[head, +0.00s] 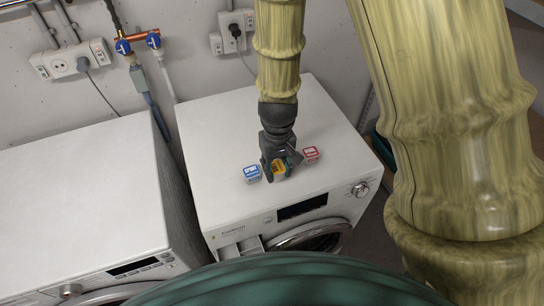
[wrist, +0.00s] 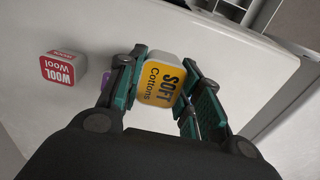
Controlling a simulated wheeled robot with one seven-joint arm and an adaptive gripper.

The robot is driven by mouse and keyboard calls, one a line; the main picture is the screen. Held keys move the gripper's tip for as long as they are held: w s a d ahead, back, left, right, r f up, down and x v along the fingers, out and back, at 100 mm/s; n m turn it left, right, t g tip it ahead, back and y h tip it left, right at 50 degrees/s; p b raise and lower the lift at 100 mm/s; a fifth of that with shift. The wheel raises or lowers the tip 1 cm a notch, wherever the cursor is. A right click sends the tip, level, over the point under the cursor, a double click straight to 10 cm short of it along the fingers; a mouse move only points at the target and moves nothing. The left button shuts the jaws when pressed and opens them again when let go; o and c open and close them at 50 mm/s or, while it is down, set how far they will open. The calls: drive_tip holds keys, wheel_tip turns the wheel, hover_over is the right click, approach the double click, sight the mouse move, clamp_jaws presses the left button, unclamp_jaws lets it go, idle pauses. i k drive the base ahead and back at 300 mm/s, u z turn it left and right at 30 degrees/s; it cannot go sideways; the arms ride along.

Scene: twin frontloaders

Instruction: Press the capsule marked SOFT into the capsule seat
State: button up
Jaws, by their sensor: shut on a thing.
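The yellow capsule (wrist: 161,82) reads "SOFT Cottons" in the wrist view. My gripper (wrist: 162,85) is shut on it, with one teal-padded finger on each side. In the head view the yellow capsule (head: 278,168) shows between the fingers of my gripper (head: 281,166), over the top of the right machine (head: 218,132). I cannot tell whether it touches that top. A pulled-out drawer (head: 240,248) shows at the machine's front left. I cannot make out the capsule seat in either view.
A blue capsule (head: 252,173) stands left of my gripper. A red capsule (head: 310,154) stands right of it and reads "WOOL" in the wrist view (wrist: 63,69). A purple thing (wrist: 106,78) is mostly hidden behind a finger. A second machine (head: 80,190) stands at left.

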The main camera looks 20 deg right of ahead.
sight(250, 246)
drive_tip(key=k, duration=1)
